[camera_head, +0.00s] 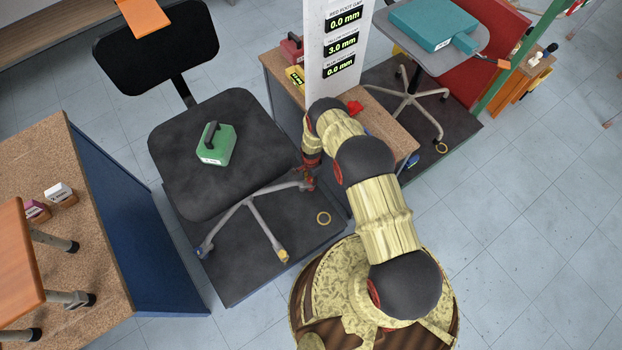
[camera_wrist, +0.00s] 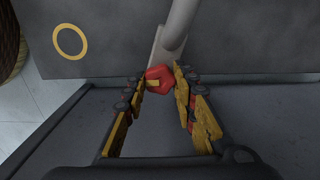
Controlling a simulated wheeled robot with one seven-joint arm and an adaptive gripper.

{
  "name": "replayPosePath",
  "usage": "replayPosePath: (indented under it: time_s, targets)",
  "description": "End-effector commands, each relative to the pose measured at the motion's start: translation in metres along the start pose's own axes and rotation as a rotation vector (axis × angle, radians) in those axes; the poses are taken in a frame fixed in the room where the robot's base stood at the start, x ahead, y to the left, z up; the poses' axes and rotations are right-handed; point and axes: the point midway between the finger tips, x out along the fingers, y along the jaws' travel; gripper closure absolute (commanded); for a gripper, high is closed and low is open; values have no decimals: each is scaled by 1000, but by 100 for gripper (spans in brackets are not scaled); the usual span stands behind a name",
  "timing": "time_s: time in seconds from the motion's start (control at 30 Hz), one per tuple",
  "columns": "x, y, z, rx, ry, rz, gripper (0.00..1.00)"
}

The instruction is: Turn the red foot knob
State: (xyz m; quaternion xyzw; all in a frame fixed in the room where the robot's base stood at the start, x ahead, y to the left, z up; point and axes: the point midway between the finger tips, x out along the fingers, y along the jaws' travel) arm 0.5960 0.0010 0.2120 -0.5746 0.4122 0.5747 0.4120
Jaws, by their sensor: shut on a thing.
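The red foot knob (camera_wrist: 158,78) sits at the end of a grey chair leg (camera_wrist: 170,42) in the wrist view. My gripper (camera_wrist: 160,84) is shut on it, with one yellow-and-black finger on each side. In the head view my gripper (camera_head: 309,172) reaches down to the right leg end of the black chair (camera_head: 205,150), and the arm hides part of that spot. A white display panel (camera_head: 338,45) reads 0.0 mm under a red foot label, then 3.0 mm and 0.0 mm below.
A green weight (camera_head: 216,145) lies on the chair seat. The chair stands on a dark platform (camera_head: 240,283), with a yellow foot (camera_head: 283,256) on its front leg and a ring (camera_head: 324,218) nearby.

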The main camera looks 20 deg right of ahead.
Motion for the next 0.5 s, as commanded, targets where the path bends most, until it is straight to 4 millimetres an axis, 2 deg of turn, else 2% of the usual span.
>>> replayPosePath:
  time_s: [0.47,0.5]
  targets:
    - [0,0,0,13,0,-1,98]
    - [0,0,0,13,0,-1,71]
